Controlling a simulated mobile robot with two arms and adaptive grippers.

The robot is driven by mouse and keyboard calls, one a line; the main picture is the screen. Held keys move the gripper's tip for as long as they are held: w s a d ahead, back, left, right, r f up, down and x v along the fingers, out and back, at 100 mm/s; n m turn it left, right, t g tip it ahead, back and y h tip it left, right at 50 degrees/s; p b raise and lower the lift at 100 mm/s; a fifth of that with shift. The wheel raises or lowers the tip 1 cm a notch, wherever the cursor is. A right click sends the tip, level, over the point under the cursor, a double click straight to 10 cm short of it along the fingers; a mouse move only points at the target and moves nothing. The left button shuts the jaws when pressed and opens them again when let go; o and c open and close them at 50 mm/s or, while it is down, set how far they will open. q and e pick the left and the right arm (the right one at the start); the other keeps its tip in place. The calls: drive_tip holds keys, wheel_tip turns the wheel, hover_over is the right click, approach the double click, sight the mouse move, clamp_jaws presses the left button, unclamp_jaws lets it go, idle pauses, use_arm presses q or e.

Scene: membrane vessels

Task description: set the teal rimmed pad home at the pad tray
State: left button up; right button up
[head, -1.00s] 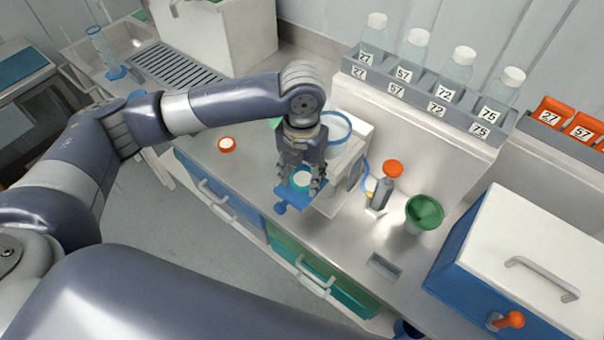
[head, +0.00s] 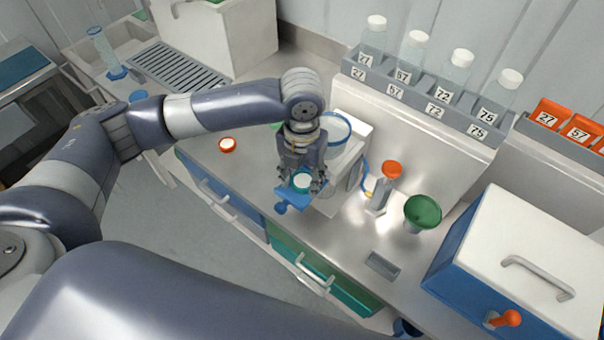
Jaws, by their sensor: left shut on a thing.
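The teal rimmed pad (head: 302,181) is a small white disc with a teal edge. My left gripper (head: 302,184) points down and is shut on it, with fingers on both sides. The pad is at a blue flat piece with a knob (head: 291,200) near the bench's front edge, which looks like the pad tray. The fingers hide part of this piece, and I cannot tell whether the pad touches it. My right gripper is not in view.
An orange-rimmed pad (head: 228,145) lies on the bench to the left. An orange-capped device (head: 384,185), a green funnel (head: 422,211) and a blue-white box (head: 530,250) stand to the right. Numbered bottles (head: 455,70) line the back shelf. Bench is clear around the orange-rimmed pad.

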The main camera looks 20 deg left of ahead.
sight(302, 182)
use_arm(q)
drive_tip(key=o, duration=0.9)
drive_tip(key=shift+f, duration=0.1)
drive_tip(key=shift+r, duration=0.35)
wheel_tip(302, 182, up, 11)
drive_tip(key=shift+r, duration=0.2)
